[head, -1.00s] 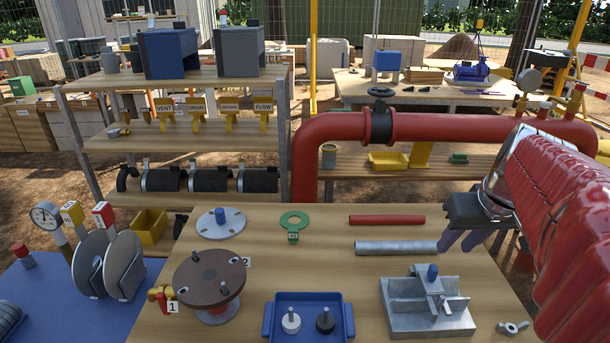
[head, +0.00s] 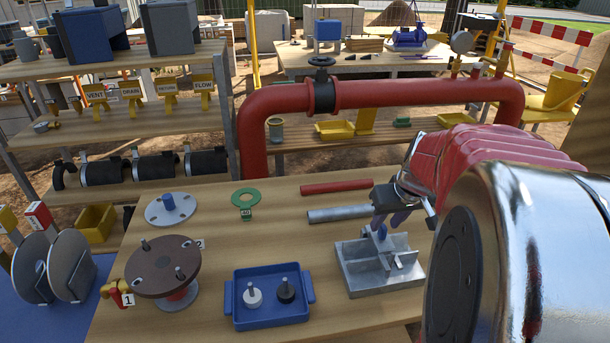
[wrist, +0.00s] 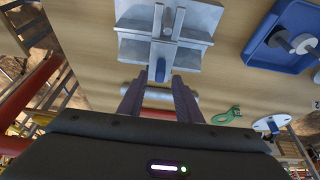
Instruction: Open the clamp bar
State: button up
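The clamp fixture (head: 352,268) is a grey metal block on the right part of the wooden table. Its bar ends in a blue knob (head: 381,231). In the wrist view the fixture (wrist: 192,22) fills the top middle, and the blue-tipped bar (wrist: 161,70) points toward me. My gripper (head: 379,222) is above the fixture, close to the blue knob. In the wrist view my gripper (wrist: 160,82) has its two purple-grey fingers apart, with the blue tip in line between their ends. I cannot tell whether they touch it.
A red rod (head: 336,187) and a silver tube (head: 338,214) lie behind the fixture. A blue tray (head: 270,317) with two knobbed pieces sits left of it, near a brown round turntable (head: 162,268). A red pipe (head: 270,103) stands behind the table.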

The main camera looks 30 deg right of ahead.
aim_at(382, 226)
jog(key=shift+x, duration=1.55)
jog(key=shift+c, duration=0.4)
grip_shut()
jog(key=shift+a, duration=0.2)
